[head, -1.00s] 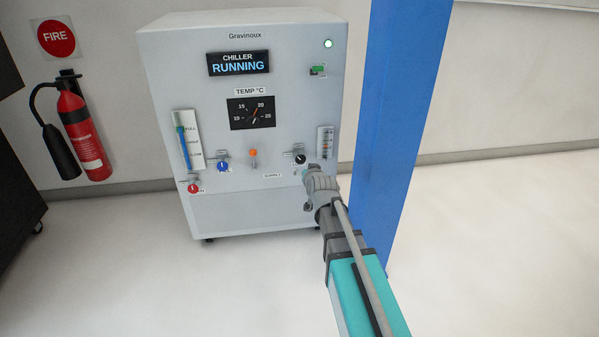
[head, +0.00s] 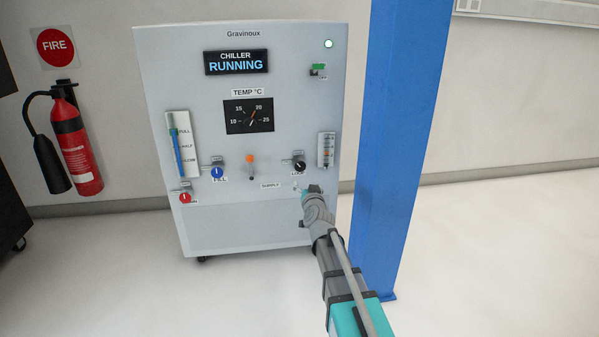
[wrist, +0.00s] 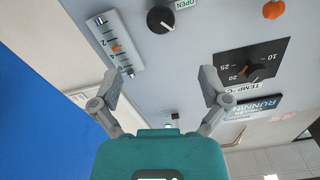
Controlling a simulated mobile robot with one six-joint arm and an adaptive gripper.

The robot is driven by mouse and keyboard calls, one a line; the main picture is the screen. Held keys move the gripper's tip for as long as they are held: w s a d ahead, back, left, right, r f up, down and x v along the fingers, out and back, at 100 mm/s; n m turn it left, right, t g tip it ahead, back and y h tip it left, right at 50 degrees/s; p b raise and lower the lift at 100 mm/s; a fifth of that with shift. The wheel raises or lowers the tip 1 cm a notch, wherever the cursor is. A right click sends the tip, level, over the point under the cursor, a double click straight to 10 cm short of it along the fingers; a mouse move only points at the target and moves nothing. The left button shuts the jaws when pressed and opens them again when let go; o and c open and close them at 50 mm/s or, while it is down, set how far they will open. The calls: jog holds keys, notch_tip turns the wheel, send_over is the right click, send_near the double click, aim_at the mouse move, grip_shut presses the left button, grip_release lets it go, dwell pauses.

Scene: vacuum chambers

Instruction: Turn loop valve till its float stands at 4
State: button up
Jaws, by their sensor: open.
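The loop valve is a black knob (head: 299,166) low on the right of the chiller's front panel; its label is partly legible. It also shows at the top of the wrist view (wrist: 160,19), with a pale pointer mark and an OPEN label beside it. The flow gauge (head: 326,150) is right of the knob. In the wrist view its orange float (wrist: 116,47) is around mid-scale; I cannot read its exact value. My gripper (head: 308,190) is just below the knob in the head view. In the wrist view my gripper (wrist: 166,86) has its fingers spread wide, empty and apart from the knob.
The chiller (head: 240,110) shows RUNNING. An orange-topped supply lever (head: 250,159), blue fill knob (head: 217,171) and red knob (head: 185,197) lie left of the loop valve. A blue post (head: 390,140) stands close to my arm's right. A fire extinguisher (head: 75,145) hangs at left.

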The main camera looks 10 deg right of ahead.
aim_at(300, 167)
dwell(0.3)
jog(key=w, duration=1.3)
jog(key=shift+w, duration=0.4)
jog(key=c, duration=1.2)
jog(key=shift+o, duration=0.2)
jog(key=shift+n, duration=0.3)
jog(key=o, duration=1.2)
jog(key=shift+c, duration=0.2)
